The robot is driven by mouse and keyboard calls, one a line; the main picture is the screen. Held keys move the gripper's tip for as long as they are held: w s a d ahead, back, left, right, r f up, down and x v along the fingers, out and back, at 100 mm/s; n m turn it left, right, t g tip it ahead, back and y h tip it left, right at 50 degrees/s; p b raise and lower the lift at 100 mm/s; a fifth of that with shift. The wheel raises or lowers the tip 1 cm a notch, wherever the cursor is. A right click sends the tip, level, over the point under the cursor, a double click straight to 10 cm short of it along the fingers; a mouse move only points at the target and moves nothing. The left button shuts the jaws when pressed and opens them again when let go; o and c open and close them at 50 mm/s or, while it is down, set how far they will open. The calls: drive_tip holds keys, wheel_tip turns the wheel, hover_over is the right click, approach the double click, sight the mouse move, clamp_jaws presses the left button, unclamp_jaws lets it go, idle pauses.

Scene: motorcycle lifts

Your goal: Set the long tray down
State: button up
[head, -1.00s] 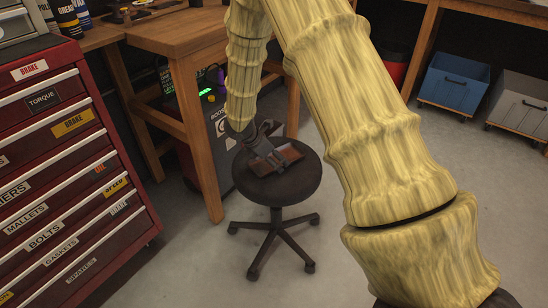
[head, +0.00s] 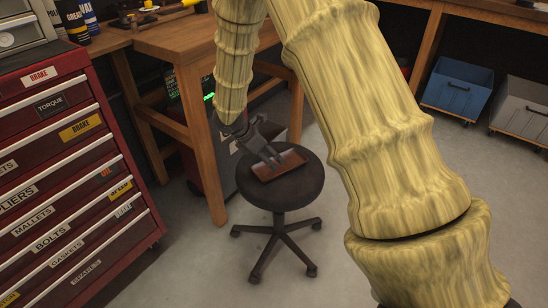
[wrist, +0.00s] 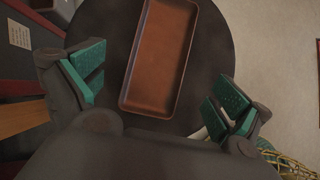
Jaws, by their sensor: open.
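The long tray (head: 279,168) is a shallow brown rectangle with a thin raised rim. It lies flat on the round dark seat of a stool (head: 296,195). In the wrist view the tray (wrist: 158,60) lies lengthwise on the dark seat (wrist: 216,47) and looks empty. My gripper (head: 273,158) is just over the tray's upper left part in the head view. In the wrist view my gripper (wrist: 160,88) is open, its green pads standing well apart on either side of the tray, with a gap on both sides.
A red tool cabinet (head: 65,170) stands at the left. A wooden workbench (head: 190,40) is behind the stool, its leg close to the seat. A blue bin (head: 456,88) and a grey bin (head: 521,108) stand at the right. The floor around the stool's base is clear.

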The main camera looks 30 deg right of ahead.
drive_tip(key=shift+p+v, duration=0.4)
drive_tip(key=shift+v, duration=2.05)
